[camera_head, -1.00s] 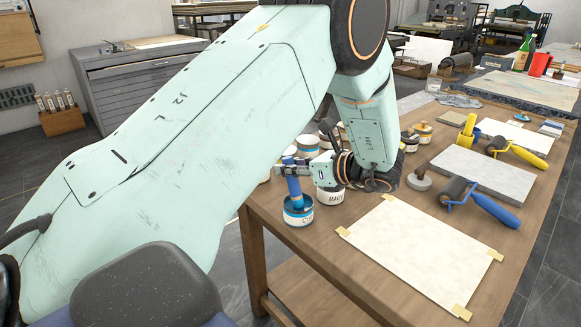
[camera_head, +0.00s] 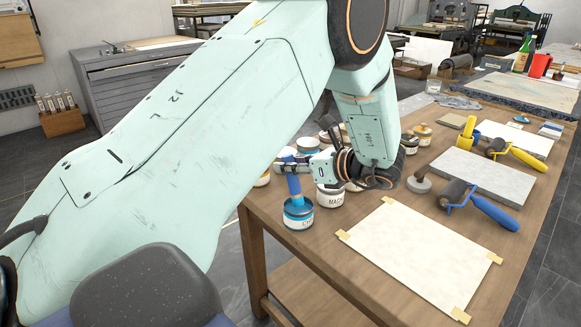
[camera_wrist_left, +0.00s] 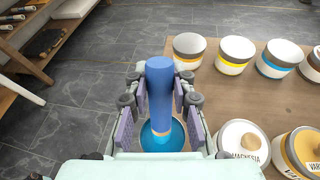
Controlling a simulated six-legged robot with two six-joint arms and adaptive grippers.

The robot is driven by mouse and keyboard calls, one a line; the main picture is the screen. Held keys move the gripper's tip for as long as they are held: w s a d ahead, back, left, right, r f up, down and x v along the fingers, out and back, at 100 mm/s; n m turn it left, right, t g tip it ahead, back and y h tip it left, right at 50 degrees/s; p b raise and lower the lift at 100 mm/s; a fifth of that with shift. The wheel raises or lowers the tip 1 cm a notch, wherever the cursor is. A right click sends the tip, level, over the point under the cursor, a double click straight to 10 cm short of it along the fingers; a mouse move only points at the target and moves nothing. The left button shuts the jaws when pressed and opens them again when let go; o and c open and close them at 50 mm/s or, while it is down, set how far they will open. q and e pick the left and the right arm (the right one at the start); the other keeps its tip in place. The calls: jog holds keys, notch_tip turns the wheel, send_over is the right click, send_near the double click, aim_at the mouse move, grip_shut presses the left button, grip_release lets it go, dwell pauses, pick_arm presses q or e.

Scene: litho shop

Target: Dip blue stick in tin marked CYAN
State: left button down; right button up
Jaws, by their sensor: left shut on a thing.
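The blue stick (camera_head: 294,186) stands about upright in my left gripper (camera_head: 291,168), which is shut on its upper part. In the left wrist view, the stick (camera_wrist_left: 160,85) is between the purple pads of the gripper (camera_wrist_left: 160,112). The tin marked CYAN (camera_head: 298,218), white with a blue band, stands near the table's left edge. Its open mouth shows blue ink, also seen in the left wrist view around the tin (camera_wrist_left: 147,140). The stick's lower end is at the tin's mouth; how deep it sits I cannot tell. My right gripper is out of view.
Several more tins (camera_wrist_left: 236,52) stand behind. A taped paper sheet (camera_head: 420,257), a grey slab (camera_head: 482,178) and a blue-handled roller (camera_head: 492,212) lie to the right.

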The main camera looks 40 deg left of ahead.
pick_arm(q)
jog(key=shift+r+p, duration=1.15)
jog(key=shift+r, duration=1.65)
